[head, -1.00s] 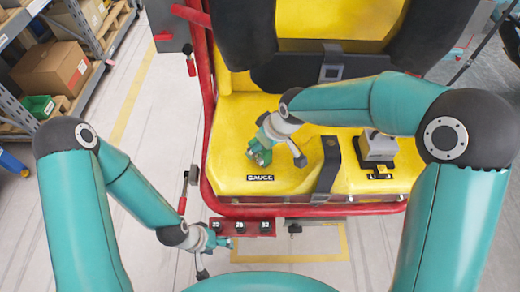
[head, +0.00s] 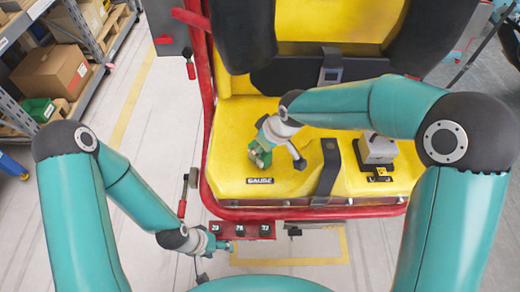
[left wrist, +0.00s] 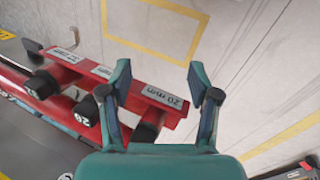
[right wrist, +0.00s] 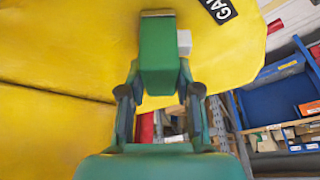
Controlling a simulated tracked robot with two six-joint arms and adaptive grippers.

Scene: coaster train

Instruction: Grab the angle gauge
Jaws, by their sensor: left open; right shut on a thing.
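A green block with a dark top edge, which looks like the angle gauge (right wrist: 158,60), is between the fingers of my right gripper (right wrist: 160,92). My right gripper is shut on it. In the head view the green block (head: 260,153) is over the yellow seat, just above the GAUGE label (head: 260,181); I cannot tell whether it touches the seat. My left gripper (head: 222,245) is open at the red rack (head: 240,231) below the seat's front edge. In the left wrist view its open fingers (left wrist: 160,78) straddle part of that rack, with nothing visibly held.
The yellow seat (head: 225,160) has a red tubular frame and a dark strap (head: 328,170). A grey device (head: 377,148) stands on its right part. The red rack bears several black-ended pieces and size labels. Shelves with boxes (head: 52,70) stand at the left.

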